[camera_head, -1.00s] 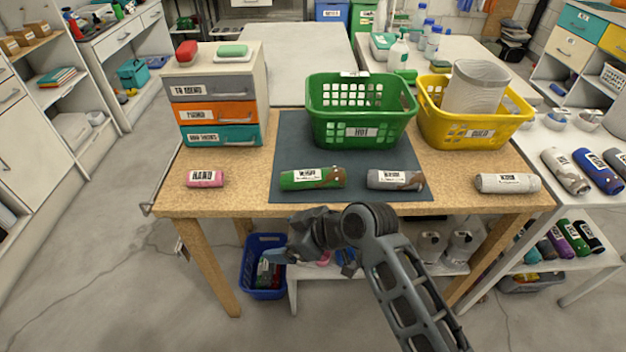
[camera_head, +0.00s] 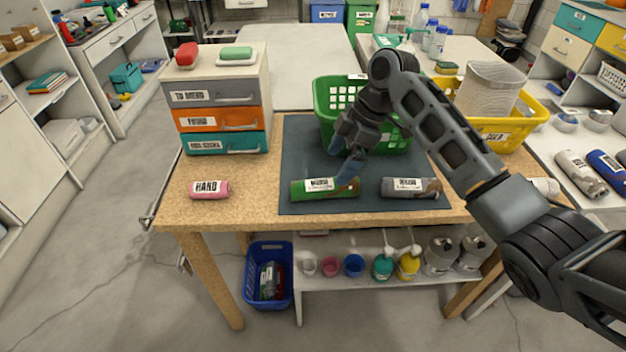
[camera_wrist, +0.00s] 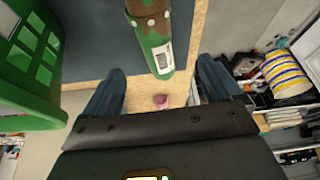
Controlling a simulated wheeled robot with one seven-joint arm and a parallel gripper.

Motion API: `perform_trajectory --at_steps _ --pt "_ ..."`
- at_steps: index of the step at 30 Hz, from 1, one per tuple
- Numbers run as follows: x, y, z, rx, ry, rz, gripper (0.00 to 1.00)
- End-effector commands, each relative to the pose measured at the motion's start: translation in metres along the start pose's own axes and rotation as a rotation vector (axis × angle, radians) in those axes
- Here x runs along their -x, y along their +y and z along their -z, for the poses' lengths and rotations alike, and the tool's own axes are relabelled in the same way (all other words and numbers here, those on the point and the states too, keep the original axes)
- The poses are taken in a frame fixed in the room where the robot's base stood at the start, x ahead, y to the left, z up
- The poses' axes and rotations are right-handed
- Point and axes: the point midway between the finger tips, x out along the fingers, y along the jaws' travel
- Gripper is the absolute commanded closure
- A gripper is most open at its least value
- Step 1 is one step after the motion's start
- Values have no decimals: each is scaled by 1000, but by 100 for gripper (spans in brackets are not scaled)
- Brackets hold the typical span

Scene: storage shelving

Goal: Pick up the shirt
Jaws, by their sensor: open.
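No unrolled shirt shows; several labelled cloth-like rolls lie on the table. A green roll with brown patches and a white label (camera_head: 318,189) lies on the dark mat; it also shows at the top of the wrist view (camera_wrist: 151,32). My gripper (camera_head: 344,158) is open and empty, above and just behind the right part of this roll. In the wrist view the roll lies ahead of the two spread blue fingers, apart from them. A grey-brown roll (camera_head: 411,188) lies to its right on the mat. A pink roll labelled HAND (camera_head: 209,189) lies at left on the wood.
A green basket (camera_head: 327,97) stands behind my gripper, partly hidden by my arm. A yellow basket (camera_head: 522,127) holding a pale bin stands at right. A small drawer unit (camera_head: 221,120) stands at left. A white roll (camera_head: 545,187) is partly hidden behind my arm.

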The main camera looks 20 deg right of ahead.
Motion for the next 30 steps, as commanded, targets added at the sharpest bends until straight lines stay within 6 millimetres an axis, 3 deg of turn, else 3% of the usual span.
perform_trajectory --at_steps 11,21,30 --pt "-31 2 -2 -1 -2 2 9" --pt "-74 5 -4 -1 -1 1 9" --pt "-77 5 -4 -1 0 -1 12"
